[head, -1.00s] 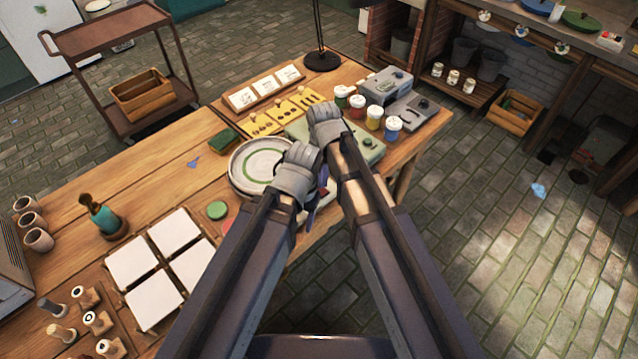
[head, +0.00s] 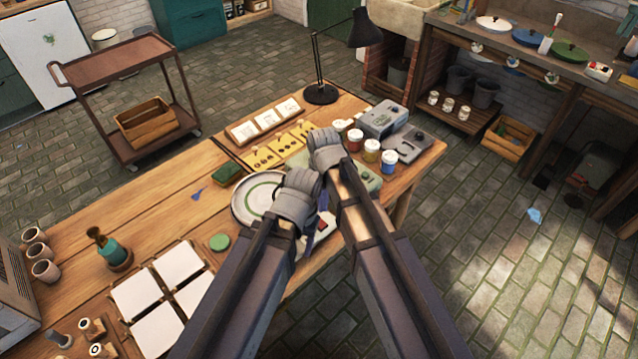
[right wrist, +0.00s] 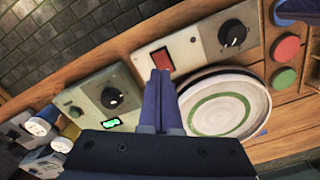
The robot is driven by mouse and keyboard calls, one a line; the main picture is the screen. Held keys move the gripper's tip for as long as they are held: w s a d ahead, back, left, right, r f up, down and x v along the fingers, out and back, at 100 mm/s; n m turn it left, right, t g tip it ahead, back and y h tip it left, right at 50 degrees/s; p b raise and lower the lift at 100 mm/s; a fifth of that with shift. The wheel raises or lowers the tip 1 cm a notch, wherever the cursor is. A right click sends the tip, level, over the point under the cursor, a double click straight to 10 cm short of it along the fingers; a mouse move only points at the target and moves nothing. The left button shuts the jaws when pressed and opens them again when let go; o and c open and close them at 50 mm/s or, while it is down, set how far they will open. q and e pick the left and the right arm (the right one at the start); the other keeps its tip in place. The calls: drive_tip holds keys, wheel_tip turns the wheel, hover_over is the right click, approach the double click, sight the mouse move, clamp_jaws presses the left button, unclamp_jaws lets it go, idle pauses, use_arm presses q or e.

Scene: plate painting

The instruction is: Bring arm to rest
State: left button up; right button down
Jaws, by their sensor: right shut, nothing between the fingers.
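My right arm reaches up the middle of the head view, and its grey wrist (head: 325,150) hides its fingertips there. In the right wrist view my right gripper (right wrist: 160,75) has its dark blue fingers together, with nothing between them. They show in front of a pale control box with a red switch (right wrist: 162,62) and a black dial. My left arm ends in a grey wrist (head: 297,198) over the right edge of a plate with a green ring (head: 240,206). Whether the left fingers are open cannot be seen. The plate also shows in the right wrist view (right wrist: 258,95).
Paint jars (head: 372,150) and grey boxes (head: 383,118) stand beyond my right wrist. A black lamp (head: 321,93) stands at the table's back edge. White tiles (head: 178,255) and a teal bottle (head: 112,250) are at the left.

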drive_tip(key=s+d+h, duration=0.1)
drive_tip(key=s+d, duration=0.5)
drive_tip(key=s, duration=0.6)
drive_tip(key=shift+s+n, duration=0.4)
drive_tip(key=shift+r, duration=0.1)
